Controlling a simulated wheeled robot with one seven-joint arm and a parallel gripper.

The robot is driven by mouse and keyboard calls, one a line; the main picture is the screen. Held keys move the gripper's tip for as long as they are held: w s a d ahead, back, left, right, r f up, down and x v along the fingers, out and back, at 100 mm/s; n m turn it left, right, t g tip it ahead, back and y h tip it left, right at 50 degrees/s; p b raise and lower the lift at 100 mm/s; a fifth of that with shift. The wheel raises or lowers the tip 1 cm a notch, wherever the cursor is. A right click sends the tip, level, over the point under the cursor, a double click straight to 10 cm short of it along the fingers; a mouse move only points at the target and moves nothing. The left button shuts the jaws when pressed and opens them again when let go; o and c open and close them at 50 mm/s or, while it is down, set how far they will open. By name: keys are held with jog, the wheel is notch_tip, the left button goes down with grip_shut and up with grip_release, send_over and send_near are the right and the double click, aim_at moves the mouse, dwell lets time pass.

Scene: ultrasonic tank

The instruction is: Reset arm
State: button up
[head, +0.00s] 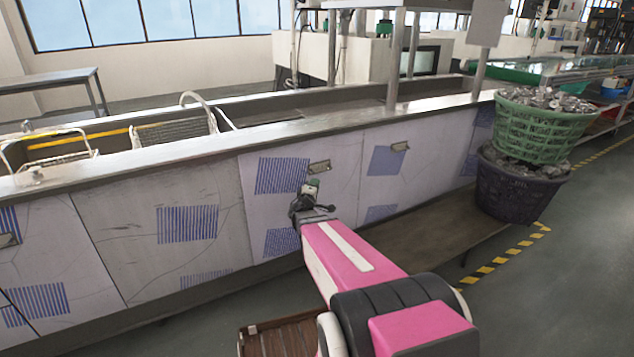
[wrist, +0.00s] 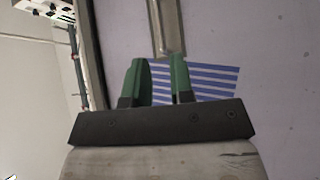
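My pink arm reaches forward in the head view, with my gripper (head: 311,188) at its end in front of the white panels of the tank (head: 180,212). In the wrist view my gripper (wrist: 160,82) shows two green fingers with a clear gap between them. Nothing is held between them. Behind the fingers the wrist view shows a panel with a blue striped patch (wrist: 212,82) and a metal handle (wrist: 167,28). Whether the fingertips touch the panel cannot be told.
A green basket (head: 540,130) full of metal parts stands on a dark purple basket (head: 515,190) at the right. Wire baskets (head: 170,130) sit in the tank at the left. A brown slatted crate (head: 282,338) is at the bottom.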

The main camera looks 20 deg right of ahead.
dwell(0.3)
jog(key=s+d+f+m+g, duration=0.1)
jog(key=s+f+m+g, duration=0.25)
jog(key=s+g, duration=0.3)
jog(key=s+d+f+m+g, duration=0.1)
jog(key=s+f+m+g, duration=0.1)
jog(key=s+m+g, duration=0.4)
jog(key=s+a+f+g+y, duration=0.3)
jog(key=s+a+y, duration=0.7)
jog(key=s+a, duration=0.2)
jog(key=a, duration=0.2)
jog(key=shift+s+a+f+y, duration=0.25)
jog(key=shift+a+f+y, duration=0.15)
jog(key=shift+g, duration=0.25)
